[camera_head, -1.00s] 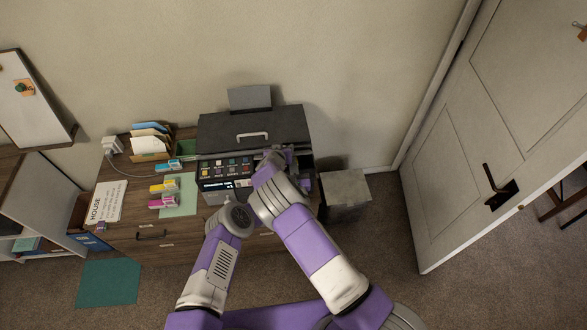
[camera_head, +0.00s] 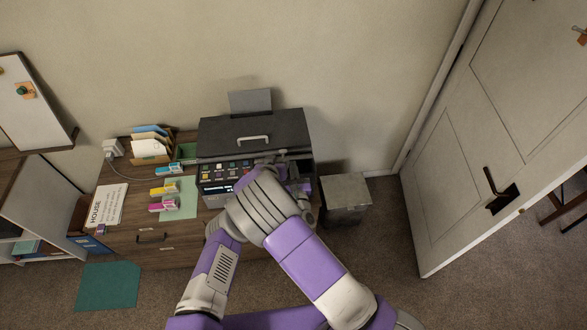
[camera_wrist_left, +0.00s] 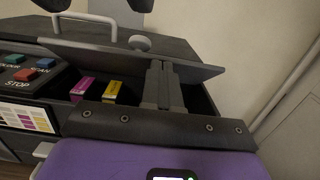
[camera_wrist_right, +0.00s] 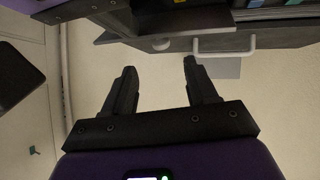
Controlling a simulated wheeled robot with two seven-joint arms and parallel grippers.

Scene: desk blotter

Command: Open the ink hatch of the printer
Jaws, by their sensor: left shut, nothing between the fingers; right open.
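The printer (camera_head: 255,132) is dark with a pale top handle and stands on the wooden desk. In the left wrist view its ink hatch (camera_wrist_left: 100,52) is a dark tilted flap with a round grey knob (camera_wrist_left: 140,42). The hatch stands raised, with a gap under it. Magenta (camera_wrist_left: 83,88) and yellow (camera_wrist_left: 111,91) cartridges show in the bay below. My left gripper (camera_wrist_left: 163,85) is shut and empty, its fingers reaching into the opening beneath the flap. My right gripper (camera_wrist_right: 160,80) is open and empty, pointing towards the printer. My arms hide much of the printer's front right in the head view.
Button panel (camera_wrist_left: 30,70) lies left of the bay. Loose cartridges (camera_head: 165,188) lie on a green sheet left of the printer, near a letter holder (camera_head: 150,146). A grey box (camera_head: 345,190) stands right of the desk, before the door (camera_head: 480,160). Wall is behind.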

